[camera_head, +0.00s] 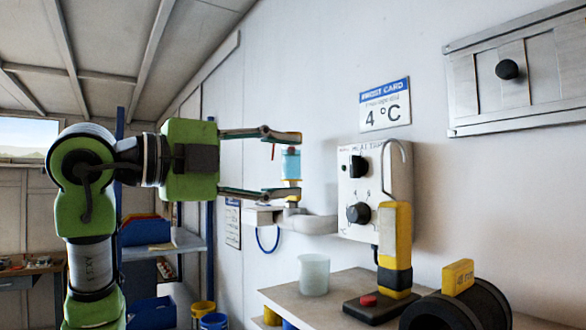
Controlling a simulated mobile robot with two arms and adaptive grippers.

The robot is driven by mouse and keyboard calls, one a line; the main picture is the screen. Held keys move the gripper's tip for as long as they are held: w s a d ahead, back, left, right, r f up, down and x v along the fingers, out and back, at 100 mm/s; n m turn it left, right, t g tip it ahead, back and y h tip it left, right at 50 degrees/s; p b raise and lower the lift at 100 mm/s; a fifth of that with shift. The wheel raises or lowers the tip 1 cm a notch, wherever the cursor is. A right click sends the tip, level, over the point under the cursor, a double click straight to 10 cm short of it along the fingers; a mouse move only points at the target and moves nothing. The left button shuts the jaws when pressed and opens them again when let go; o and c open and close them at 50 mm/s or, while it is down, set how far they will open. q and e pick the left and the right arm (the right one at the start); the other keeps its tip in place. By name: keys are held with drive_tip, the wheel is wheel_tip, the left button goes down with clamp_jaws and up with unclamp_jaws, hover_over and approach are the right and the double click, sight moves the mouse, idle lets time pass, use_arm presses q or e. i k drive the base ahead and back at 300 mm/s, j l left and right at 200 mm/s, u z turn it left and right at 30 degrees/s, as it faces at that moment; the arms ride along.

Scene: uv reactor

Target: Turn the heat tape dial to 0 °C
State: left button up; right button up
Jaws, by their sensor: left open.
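A pale control box (344,196) is fixed to the wall right of centre; its heading seems to read "HEAT TRACE". It has a black upper knob (358,167) and a larger black lower dial (358,213) with small marks around it. The marks are too small to read, so I cannot tell the setting. My left gripper (292,167) is open, left of the box and apart from both knobs, its fingers pointing right. A small blue vessel (291,163) shows between its fingertips; I cannot tell whether it lies behind them. My right gripper is not in view.
A yellow and black upright device (397,235) with a hook stands before the box's right side. A beaker (314,275) and a black reel (460,307) are on the shelf (337,288). A grey pipe (312,223) runs below my gripper. A "4 °C" card (385,104) hangs above.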

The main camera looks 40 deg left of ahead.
sight(360, 214)
drive_tip(key=k+l, duration=0.1)
drive_tip(key=k, duration=1.35)
